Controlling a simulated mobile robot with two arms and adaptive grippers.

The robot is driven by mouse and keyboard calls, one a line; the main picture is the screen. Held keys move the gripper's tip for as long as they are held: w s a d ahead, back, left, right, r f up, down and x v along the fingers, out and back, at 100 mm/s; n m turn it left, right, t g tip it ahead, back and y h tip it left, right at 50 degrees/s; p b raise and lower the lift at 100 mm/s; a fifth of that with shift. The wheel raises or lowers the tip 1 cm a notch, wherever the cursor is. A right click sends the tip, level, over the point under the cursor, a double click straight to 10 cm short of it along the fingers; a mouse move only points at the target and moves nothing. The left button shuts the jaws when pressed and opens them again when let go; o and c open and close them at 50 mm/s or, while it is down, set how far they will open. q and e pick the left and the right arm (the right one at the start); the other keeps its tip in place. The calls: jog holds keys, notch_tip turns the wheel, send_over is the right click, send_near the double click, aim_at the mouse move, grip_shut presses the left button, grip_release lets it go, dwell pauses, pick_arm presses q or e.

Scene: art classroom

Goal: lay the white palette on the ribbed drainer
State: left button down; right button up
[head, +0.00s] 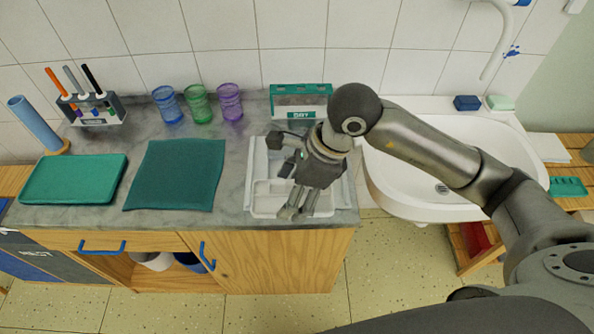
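A white tray-like piece with raised dividers (264,204) lies on the grey counter, left of the sink. It looks like the white palette with its wells. A pale rim (346,192) shows to the right of my gripper and may belong to the ribbed drainer; I cannot clearly separate the two, and no ribs are plain to see. My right gripper (298,211) points down over the front part of the white piece and hides its middle and right. Its fingertips are close to the surface; whether they touch or grip anything is unclear. My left gripper is not in view.
A teal cloth (175,176) and a green tray (74,179) lie to the left. Three cups (197,104), a marker rack (92,108) and a teal-and-white box (301,101) stand behind. The white sink (405,190) is at right, under my forearm.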

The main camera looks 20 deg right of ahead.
jog(key=w+d+f+p, duration=0.1)
jog(key=w+f, duration=0.1)
jog(key=w, duration=0.1)
jog(key=w+d+f+p, duration=0.1)
jog(key=w+d+f, duration=0.1)
jog(key=w+f, duration=0.1)
jog(key=w+d+f+p, duration=0.1)
jog(key=w+f, duration=0.2)
jog(key=w, duration=0.1)
jog(key=shift+w+d+f, duration=0.15)
jog(key=shift+w, duration=0.15)
jog(key=shift+w+f+p, duration=0.15)
jog(key=shift+f+p, duration=0.05)
jog(key=shift+p, duration=0.1)
notch_tip(320, 180, down, 2)
jog(key=shift+d+f+p, duration=0.1)
jog(key=shift+p, duration=0.65)
jog(key=shift+f, duration=0.55)
jog(key=shift+f, duration=0.1)
